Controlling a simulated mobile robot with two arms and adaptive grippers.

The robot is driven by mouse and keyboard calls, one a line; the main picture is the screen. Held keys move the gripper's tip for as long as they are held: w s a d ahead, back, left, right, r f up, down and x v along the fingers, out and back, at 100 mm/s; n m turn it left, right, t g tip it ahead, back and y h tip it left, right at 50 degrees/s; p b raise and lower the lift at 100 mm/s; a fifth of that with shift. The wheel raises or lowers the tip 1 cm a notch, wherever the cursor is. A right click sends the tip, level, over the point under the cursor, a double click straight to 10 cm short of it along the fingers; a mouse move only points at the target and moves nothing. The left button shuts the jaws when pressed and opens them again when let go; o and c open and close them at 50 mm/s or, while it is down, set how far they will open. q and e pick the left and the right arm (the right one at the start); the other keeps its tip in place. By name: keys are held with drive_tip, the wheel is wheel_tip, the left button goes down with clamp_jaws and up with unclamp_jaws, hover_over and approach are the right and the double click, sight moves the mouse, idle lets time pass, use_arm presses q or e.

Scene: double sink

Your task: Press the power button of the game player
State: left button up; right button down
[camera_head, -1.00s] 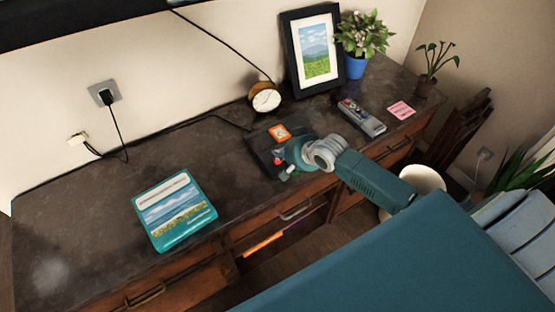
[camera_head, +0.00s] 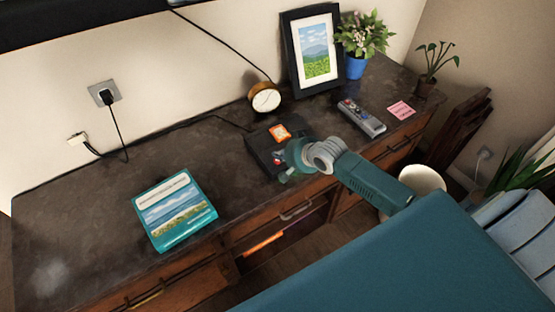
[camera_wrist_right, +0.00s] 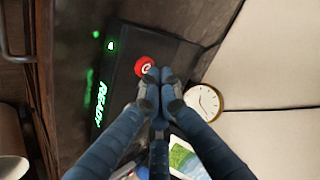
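My right gripper (camera_head: 283,168) is at the console's near right edge. In the wrist view, the right gripper's fingertips (camera_wrist_right: 158,76) are together, empty, and overlap the button's edge; I cannot tell whether they touch it. My left gripper is not in view.
A round clock (camera_head: 265,97) stands behind the console. A photo frame (camera_head: 314,50), a potted plant (camera_head: 356,66), a remote-like controller (camera_head: 362,117) and a pink note (camera_head: 401,110) are to the right.

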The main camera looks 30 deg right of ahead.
sight(279, 161)
drive_tip(key=shift+f, duration=0.45)
idle(0.5)
drive_tip(key=shift+r, duration=0.1)
drive_tip(key=shift+r+p, duration=0.75)
drive_tip(key=shift+p, duration=0.2)
wheel_tip(279, 161, up, 5)
drive_tip(key=p, duration=0.5)
drive_tip(key=shift+r+p, duration=0.1)
drive_tip(key=shift+p, duration=0.2)
